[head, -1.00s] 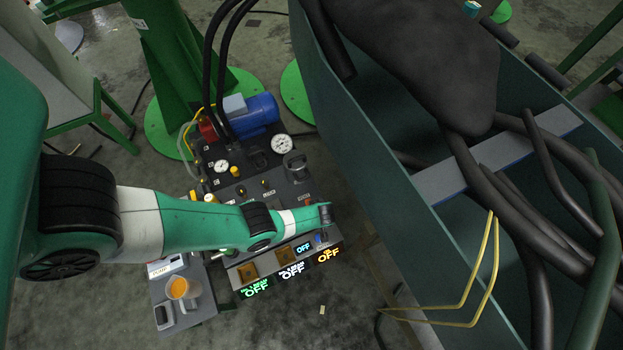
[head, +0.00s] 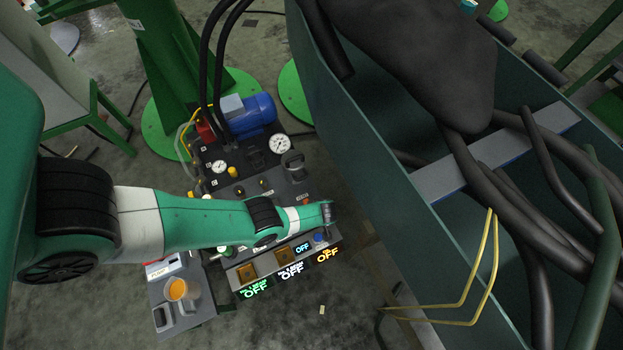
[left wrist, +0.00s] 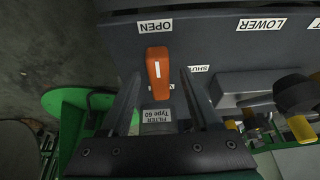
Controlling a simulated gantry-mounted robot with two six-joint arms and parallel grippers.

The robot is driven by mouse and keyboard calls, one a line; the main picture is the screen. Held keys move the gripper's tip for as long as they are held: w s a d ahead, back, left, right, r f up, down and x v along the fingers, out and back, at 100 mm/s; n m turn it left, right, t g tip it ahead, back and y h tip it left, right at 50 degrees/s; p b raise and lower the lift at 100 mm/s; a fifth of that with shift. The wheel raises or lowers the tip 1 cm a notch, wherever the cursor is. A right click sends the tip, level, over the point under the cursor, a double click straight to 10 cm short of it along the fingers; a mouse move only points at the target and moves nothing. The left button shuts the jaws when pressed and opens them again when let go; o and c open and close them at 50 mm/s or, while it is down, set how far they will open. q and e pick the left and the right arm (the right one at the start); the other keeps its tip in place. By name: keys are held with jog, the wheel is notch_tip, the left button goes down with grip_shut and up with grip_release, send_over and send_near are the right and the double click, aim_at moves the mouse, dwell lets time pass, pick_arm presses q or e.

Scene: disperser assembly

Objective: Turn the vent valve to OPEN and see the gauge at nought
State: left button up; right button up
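The orange vent valve handle (left wrist: 158,75) shows in the left wrist view, its white line running up and down toward the OPEN label (left wrist: 155,26). A partly covered SHUT label (left wrist: 198,69) is to its right. My left gripper (left wrist: 161,73) is open, with a dark finger on each side of the handle and a visible gap at both sides. In the head view my left wrist is over the panel's right side and hides the handle. A large white gauge (head: 280,144) and a smaller gauge (head: 219,167) face up; their readings are too small to tell. My right gripper is not in view.
Lit OFF displays (head: 291,270) line the panel front. A blue motor (head: 250,115) sits behind the panel. A large green trough (head: 385,150) with dark hoses and a yellow bent rod (head: 478,280) is close at right.

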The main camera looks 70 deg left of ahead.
pick_arm(q)
jog(key=p+v, duration=1)
jog(key=v, duration=0.1)
jog(key=shift+r+p, duration=0.35)
jog(key=shift+p, duration=0.05)
jog(key=shift+d, duration=0.15)
